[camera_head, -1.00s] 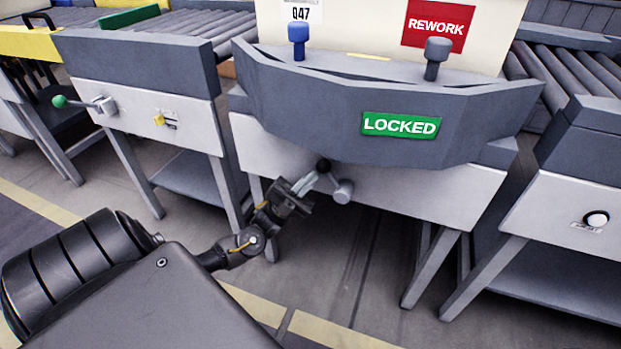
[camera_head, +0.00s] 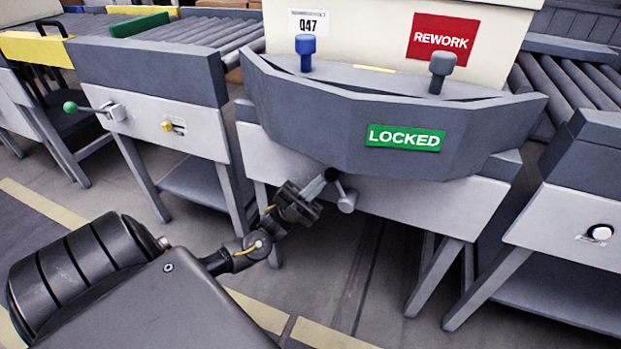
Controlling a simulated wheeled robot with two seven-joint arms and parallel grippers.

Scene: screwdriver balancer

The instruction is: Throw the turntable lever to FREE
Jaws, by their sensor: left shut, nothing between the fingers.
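The turntable lever (camera_head: 344,194) sits on the pale front panel under the grey turntable skirt (camera_head: 300,110). It has a grey hub and a short arm with a dark knob (camera_head: 331,175) pointing up and left. A green LOCKED sign (camera_head: 405,138) is on the skirt. My left gripper (camera_head: 318,186) is shut and empty, its fingertips at the left side of the knob. I cannot tell whether they touch it. My right gripper is not in view.
A green-knobbed lever (camera_head: 71,107) and a yellow switch (camera_head: 168,126) are on the left bench. A blue peg (camera_head: 306,50) and a grey peg (camera_head: 441,70) stand on the turntable before a cream box (camera_head: 360,20) with a REWORK label. A white button (camera_head: 599,232) is at right.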

